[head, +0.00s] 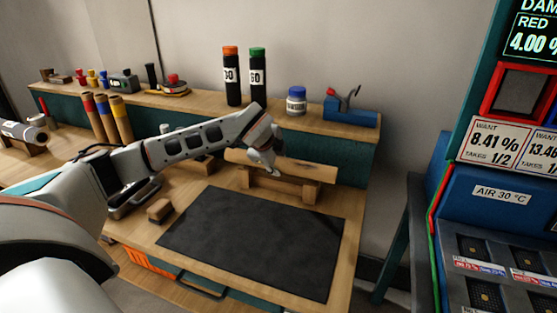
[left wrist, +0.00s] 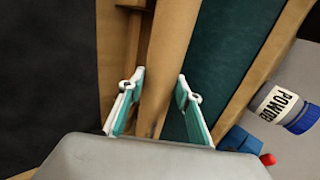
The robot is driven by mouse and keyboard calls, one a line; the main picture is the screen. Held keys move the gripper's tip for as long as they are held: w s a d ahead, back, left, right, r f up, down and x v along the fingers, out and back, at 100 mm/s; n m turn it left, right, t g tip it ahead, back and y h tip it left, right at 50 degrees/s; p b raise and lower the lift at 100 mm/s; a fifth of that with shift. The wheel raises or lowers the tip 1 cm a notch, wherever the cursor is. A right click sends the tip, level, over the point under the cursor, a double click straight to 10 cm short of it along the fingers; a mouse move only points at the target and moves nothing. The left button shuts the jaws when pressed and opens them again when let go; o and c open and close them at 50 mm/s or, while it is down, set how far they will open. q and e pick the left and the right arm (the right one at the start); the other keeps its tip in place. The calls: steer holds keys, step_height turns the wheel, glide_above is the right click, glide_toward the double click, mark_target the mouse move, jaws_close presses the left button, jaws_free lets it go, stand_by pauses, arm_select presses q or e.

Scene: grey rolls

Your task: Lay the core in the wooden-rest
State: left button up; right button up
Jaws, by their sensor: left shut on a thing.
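The core (head: 305,169), a long tan cylinder, lies across the middle of the head view, above the wooden rest (head: 283,188). My left gripper (head: 265,166) is shut on the core toward its left part, coming down from above. In the left wrist view the core (left wrist: 172,45) runs between the two teal-and-white fingers of the gripper (left wrist: 158,85). Part of the rest (left wrist: 131,35) shows beside it there. Whether the core touches the rest or hangs just over it, I cannot tell. My right gripper is not in view.
A dark mat (head: 250,240) lies clear in front of the rest. A small wooden block (head: 159,210) is left of the mat.

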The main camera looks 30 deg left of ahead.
arm_select(q)
steer(key=shift+f, duration=0.4)
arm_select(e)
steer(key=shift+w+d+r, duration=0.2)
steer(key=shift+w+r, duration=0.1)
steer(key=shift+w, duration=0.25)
arm_select(q)
steer(key=o, duration=1.2)
steer(key=shift+o, duration=0.2)
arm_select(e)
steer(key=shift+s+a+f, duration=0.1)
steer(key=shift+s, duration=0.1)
arm_select(q)
steer(key=v, duration=1.2)
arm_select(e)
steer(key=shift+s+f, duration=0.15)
arm_select(q)
steer(key=shift+s, duration=0.1)
